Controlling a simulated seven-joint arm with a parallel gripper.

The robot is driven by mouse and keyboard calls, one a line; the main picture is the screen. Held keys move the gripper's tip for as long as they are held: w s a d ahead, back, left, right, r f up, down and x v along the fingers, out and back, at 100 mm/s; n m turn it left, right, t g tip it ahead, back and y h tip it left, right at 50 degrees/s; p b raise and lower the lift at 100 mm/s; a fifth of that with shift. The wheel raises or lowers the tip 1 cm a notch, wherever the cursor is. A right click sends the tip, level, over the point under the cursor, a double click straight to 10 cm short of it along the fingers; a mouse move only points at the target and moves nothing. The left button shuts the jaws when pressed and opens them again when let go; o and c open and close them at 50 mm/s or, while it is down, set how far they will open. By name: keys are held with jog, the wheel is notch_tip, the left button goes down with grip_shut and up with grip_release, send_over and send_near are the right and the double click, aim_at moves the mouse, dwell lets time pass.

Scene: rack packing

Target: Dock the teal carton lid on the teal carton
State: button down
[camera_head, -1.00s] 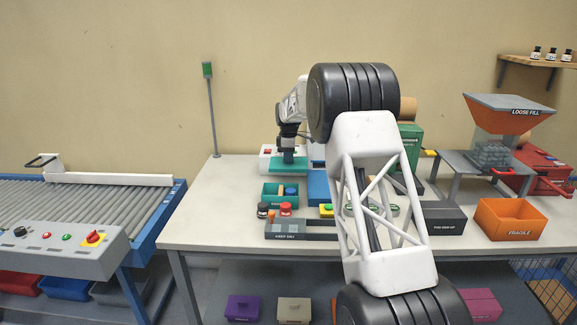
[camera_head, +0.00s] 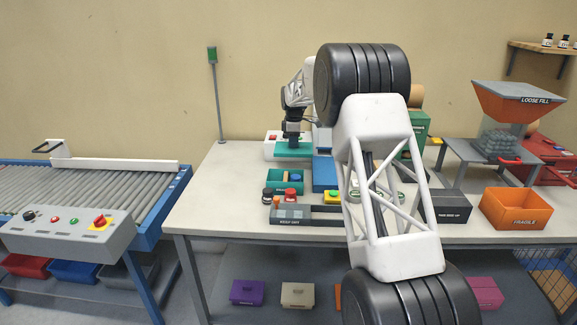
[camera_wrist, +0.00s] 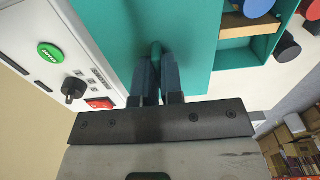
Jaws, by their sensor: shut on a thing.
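The teal carton (camera_head: 271,183) stands open on the table, with a blue-topped item and a tan item inside. The teal carton lid (camera_head: 280,152) is behind the carton, toward the wall, in the head view. My gripper (camera_head: 292,141) is above the lid, shut on its knob. In the wrist view the lid (camera_wrist: 190,25) fills the top middle, and my gripper's fingers (camera_wrist: 157,75) close around its teal knob. The open carton (camera_wrist: 262,50) shows to the right of the lid there, apart or partly overlapped; I cannot tell which. The lid's height is unclear.
A white control box (camera_wrist: 65,50) with a green button and a red switch lies close beside the lid. Dark and red-capped jars (camera_head: 290,196) stand in front of the carton. A blue flat thing (camera_head: 325,174) is to its right. The table's left end is clear.

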jog(key=shift+s+r, duration=0.2)
jog(key=shift+s, duration=0.45)
jog(key=s+d, duration=0.1)
jog(key=s, duration=2.5)
jog(key=shift+s+d, duration=0.25)
jog(key=shift+d, duration=0.05)
jog(key=shift+r, duration=0.1)
send_over(286, 176)
jog(key=shift+s+f, duration=0.1)
jog(key=shift+f, duration=0.6)
jog(key=shift+f, duration=1.75)
jog(key=shift+f, duration=0.55)
